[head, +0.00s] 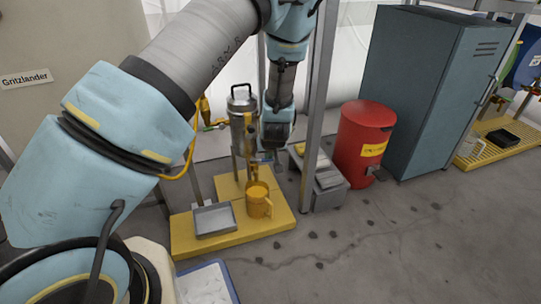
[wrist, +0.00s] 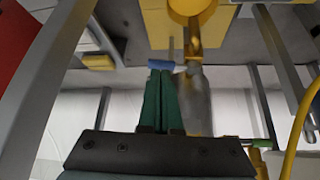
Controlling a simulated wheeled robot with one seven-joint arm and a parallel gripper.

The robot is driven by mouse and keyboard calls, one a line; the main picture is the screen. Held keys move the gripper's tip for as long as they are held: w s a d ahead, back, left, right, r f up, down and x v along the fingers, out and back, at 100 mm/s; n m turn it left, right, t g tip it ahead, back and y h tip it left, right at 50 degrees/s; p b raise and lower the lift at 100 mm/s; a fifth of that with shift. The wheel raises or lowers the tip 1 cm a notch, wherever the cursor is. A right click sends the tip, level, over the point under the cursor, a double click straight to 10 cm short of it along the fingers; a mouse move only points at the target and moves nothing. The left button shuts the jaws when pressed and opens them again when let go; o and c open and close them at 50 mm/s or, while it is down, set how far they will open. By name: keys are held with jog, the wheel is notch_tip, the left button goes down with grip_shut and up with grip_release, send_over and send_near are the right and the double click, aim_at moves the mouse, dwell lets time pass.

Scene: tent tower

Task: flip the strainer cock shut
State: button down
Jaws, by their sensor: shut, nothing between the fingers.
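The strainer (head: 240,108) is an upright metal cylinder with a top handle, standing over a yellow platform in the head view. In the wrist view its body (wrist: 196,100) is seen upside down, with a brass outlet (wrist: 194,48). A small blue lever (wrist: 180,66), which looks like the cock's handle, sticks out sideways from the outlet. My gripper (wrist: 160,72) is shut and empty, its green fingertips right at the lever; I cannot tell if they touch. In the head view my gripper's fingers are mostly hidden beside the strainer.
A yellow jug (head: 257,204) stands below the outlet, next to a grey tray (head: 214,220) on the yellow platform (head: 240,236). A metal post (head: 317,100) rises just right of my arm. A red drum (head: 362,145) and grey cabinet (head: 425,95) stand further right.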

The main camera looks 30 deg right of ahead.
aim_at(263, 160)
jog(key=shift+b+x, duration=0.3)
jog(key=shift+x, duration=0.85)
